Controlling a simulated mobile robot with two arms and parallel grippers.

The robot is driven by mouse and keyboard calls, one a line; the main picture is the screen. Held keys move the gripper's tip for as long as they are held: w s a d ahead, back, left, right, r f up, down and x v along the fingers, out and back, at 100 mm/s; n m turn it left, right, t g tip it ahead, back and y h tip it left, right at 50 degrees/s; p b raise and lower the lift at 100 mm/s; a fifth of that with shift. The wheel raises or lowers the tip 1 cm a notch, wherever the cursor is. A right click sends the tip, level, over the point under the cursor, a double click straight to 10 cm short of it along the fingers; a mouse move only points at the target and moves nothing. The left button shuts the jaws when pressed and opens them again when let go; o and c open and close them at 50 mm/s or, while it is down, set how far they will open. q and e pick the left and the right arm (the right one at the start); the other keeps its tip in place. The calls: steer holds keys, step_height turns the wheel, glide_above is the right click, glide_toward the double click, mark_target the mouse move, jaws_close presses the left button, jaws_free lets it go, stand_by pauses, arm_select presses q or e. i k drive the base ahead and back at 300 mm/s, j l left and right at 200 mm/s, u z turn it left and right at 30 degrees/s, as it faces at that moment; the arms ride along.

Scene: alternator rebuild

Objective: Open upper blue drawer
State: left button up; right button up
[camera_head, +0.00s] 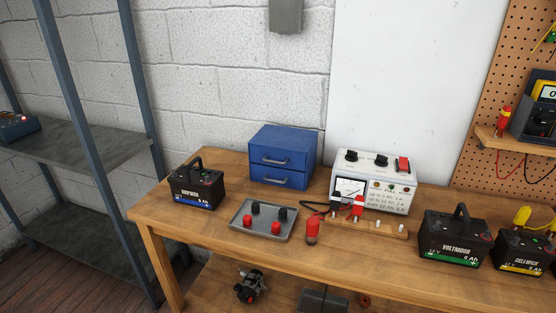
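A blue cabinet (302,142) with two stacked drawers stands at the back of the wooden workbench, against the wall. Its upper drawer (276,159) looks shut, flush with the front, and has a light metal bar handle (273,162). The lower drawer (274,180) looks shut too and has the same kind of handle. Neither of my grippers shows in the head view.
A grey tray (243,231) with red and black caps lies in front of the cabinet. A black battery (196,188) stands to the left, a white charger (374,181) to the right. A red cylinder (312,231) stands near the tray. The bench's front left is clear.

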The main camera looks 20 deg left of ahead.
mark_target(279, 158)
steer(key=j+u, duration=0.25)
steer(key=j, duration=0.45)
steer(key=j+u, duration=0.3)
steer(key=j, duration=0.4)
